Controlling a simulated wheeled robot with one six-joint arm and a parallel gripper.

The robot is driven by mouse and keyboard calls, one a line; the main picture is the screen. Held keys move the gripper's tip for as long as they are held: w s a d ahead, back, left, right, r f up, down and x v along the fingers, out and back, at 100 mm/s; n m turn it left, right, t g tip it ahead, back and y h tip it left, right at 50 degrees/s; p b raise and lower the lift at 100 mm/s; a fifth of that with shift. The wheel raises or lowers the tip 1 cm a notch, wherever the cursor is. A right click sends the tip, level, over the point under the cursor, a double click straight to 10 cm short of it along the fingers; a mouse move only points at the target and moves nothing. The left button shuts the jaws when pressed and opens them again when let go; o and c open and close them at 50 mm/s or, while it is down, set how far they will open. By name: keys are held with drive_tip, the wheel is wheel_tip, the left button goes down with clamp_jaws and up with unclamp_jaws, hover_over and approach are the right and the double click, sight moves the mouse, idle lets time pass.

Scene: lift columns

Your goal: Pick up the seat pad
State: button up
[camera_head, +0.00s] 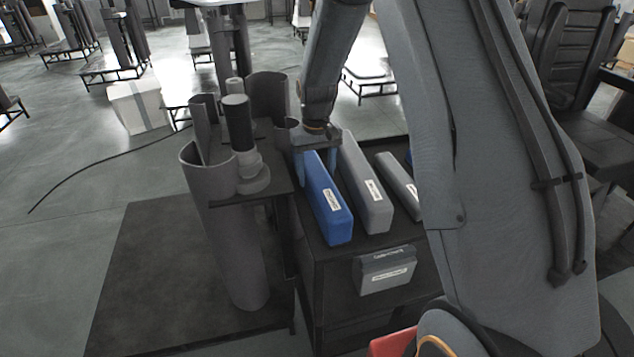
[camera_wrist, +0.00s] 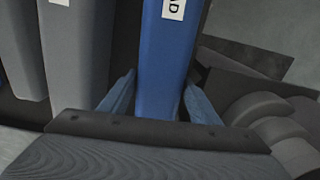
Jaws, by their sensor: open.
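A long blue pad (camera_head: 325,205) with a white label stands on edge on a dark cabinet top (camera_head: 315,250). In the wrist view the label on the blue pad (camera_wrist: 165,65) ends in "AD"; the rest is cut off. My gripper (camera_head: 317,165) is open over the far end of the pad. In the wrist view my gripper (camera_wrist: 158,100) has one finger on each side of the blue pad, with the pad between them. I cannot tell whether either finger touches it.
A grey block (camera_head: 367,195) stands close to the right of the blue pad, with another grey block (camera_head: 400,180) beyond it. Grey tubes (camera_head: 230,235) stand at the left. A labelled grey box (camera_head: 388,274) is on the cabinet's front. The floor at the left is mostly open.

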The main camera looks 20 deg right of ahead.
drive_tip(key=c, duration=1.2)
drive_tip(key=shift+o, duration=0.2)
drive_tip(key=shift+r, duration=0.2)
